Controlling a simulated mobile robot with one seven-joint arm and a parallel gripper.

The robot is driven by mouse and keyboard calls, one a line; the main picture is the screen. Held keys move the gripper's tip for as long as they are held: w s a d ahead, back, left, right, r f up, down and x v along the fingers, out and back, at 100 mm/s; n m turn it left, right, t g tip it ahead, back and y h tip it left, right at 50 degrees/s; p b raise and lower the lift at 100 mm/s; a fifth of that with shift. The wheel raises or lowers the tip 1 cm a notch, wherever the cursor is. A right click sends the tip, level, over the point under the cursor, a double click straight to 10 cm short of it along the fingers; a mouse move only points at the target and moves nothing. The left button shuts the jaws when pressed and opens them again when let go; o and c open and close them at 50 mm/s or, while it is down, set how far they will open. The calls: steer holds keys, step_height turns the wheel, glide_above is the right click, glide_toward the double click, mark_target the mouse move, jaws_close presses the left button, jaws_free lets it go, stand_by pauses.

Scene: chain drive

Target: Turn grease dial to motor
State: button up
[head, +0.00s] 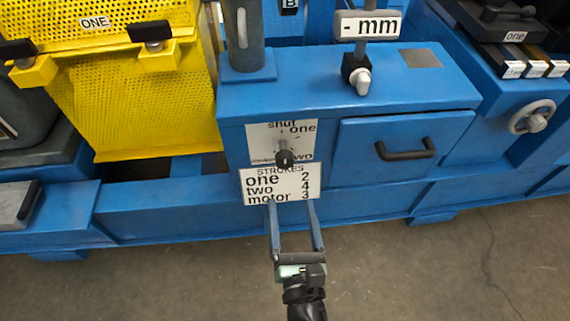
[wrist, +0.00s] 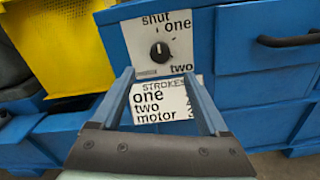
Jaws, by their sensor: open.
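The grease dial (head: 285,158) is a black round knob on a white plate on the front of the blue cabinet. In the wrist view the knob (wrist: 160,52) has a white mark near its top, roughly between "shut" and "one"; "two" shows at the plate's lower right. No "motor" label is readable on the dial plate, whose lower left is partly hidden by a finger. My gripper (head: 292,203) is open and empty, below the dial and in front of the strokes card. In the wrist view its fingertips (wrist: 157,74) are below the knob, apart from it.
The strokes card (head: 280,187) reads one 2, two 4, motor 3. A drawer with a black handle (head: 405,149) is to the right. A yellow perforated guard (head: 145,105) is on the left. A handwheel (head: 532,117) is at far right. The floor in front is clear.

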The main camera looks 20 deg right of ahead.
mark_target(286, 163)
steer(key=x, duration=1.2)
steer(key=shift+w, duration=0.1)
jaws_close()
